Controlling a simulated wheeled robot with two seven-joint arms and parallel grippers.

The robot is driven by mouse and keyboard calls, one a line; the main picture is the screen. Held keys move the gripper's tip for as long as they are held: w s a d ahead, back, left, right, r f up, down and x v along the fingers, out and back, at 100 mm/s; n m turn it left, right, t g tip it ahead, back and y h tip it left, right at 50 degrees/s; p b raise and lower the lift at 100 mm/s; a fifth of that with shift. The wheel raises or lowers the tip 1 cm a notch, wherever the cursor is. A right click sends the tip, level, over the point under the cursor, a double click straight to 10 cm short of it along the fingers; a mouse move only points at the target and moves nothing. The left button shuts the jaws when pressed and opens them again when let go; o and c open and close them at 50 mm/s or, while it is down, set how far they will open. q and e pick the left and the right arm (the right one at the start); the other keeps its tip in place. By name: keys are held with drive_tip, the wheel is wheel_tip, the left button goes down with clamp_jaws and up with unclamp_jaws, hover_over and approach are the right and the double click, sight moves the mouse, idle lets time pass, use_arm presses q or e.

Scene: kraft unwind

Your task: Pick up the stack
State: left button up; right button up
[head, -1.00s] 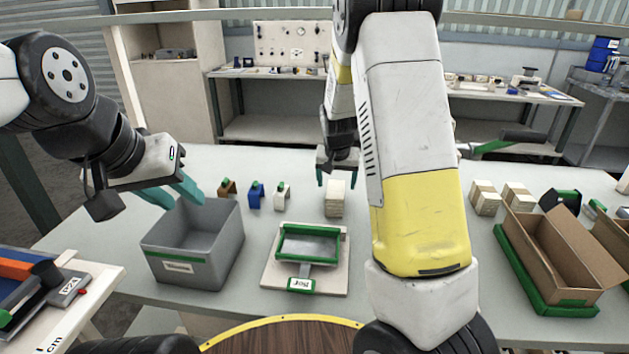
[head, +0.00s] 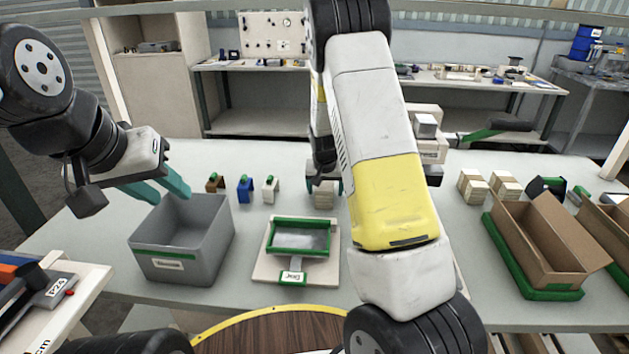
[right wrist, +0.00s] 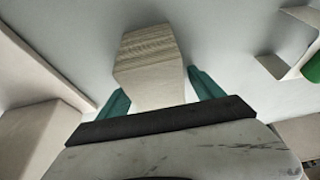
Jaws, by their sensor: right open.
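The stack (head: 324,199) is a pale, layered block standing on the grey table, partly hidden by my right arm in the head view. The stack also shows in the right wrist view (right wrist: 150,62), with thin layers along one side. My right gripper (head: 327,184) is at the stack; its green fingers show in the right wrist view (right wrist: 160,90), open, one on each side of the near end of the stack. I cannot tell whether they touch it. My left gripper (head: 163,190) is open and empty over the rim of the grey bin.
The grey bin (head: 170,264) and a green-framed tray on a board (head: 262,268) stand in front. Small brown (head: 215,183), blue (head: 245,188) and white (head: 270,187) holders are left of the stack. Two similar stacks (head: 474,187) and a cardboard box (head: 545,240) stand at right.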

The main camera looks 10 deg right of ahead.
drive_tip(key=shift+f, duration=0.1)
drive_tip(key=c, duration=1.6)
